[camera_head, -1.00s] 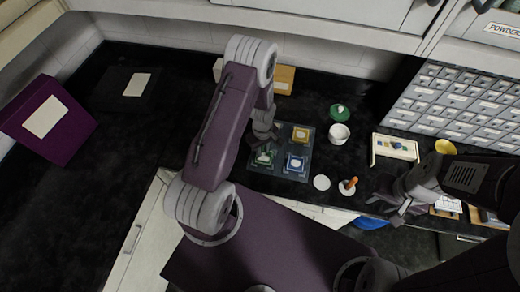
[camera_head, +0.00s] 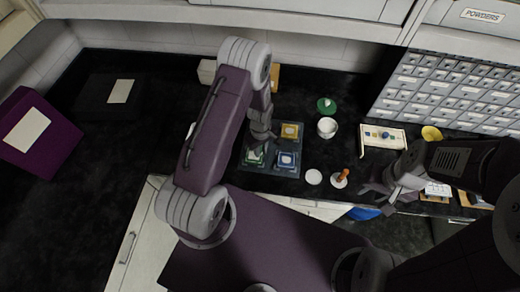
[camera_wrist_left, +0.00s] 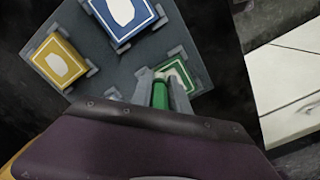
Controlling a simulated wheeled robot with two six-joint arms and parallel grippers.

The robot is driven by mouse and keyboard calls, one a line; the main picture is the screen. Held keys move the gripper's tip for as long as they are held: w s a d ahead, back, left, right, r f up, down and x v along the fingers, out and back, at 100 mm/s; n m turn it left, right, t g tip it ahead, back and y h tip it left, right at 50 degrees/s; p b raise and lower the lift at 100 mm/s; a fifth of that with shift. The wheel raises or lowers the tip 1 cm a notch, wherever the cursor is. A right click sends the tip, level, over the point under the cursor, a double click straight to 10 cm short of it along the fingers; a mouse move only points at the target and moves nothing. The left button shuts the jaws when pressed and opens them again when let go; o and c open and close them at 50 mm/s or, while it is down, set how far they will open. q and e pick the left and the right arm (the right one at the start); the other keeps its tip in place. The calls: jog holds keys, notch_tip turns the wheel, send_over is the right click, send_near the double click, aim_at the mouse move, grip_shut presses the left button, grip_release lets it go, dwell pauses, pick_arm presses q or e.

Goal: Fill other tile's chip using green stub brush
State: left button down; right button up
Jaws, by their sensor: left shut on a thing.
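A dark grey tray (camera_head: 270,170) holds a yellow tile (camera_head: 291,131), a blue tile (camera_head: 286,160) and a green tile (camera_head: 254,157), each with a pale patch on top. The left wrist view also shows the yellow tile (camera_wrist_left: 60,62), the blue tile (camera_wrist_left: 124,18) and part of the green tile (camera_wrist_left: 178,74). My left gripper (camera_wrist_left: 162,88) is shut on the green stub brush (camera_wrist_left: 159,95), over the green tile's edge. The fingers hide part of that tile; I cannot tell whether the brush touches it. My right gripper (camera_head: 377,196) looks open and empty, at the counter's front edge.
A white cup (camera_head: 327,128), a green round piece (camera_head: 326,104), a white disc (camera_head: 313,177) and an orange-handled tool (camera_head: 343,177) stand right of the tray. A white rack (camera_head: 383,138) and a yellow bowl (camera_head: 431,133) lie farther right.

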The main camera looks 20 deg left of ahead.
pick_arm(q)
jog(key=shift+s+a, duration=0.25)
jog(key=shift+a, duration=0.75)
jog(key=shift+s+a, duration=0.2)
jog(key=shift+a, duration=0.8)
jog(key=shift+r, duration=0.1)
notch_tip(320, 180, up, 8)
jog(key=p, duration=0.6)
jog(key=shift+p, duration=0.3)
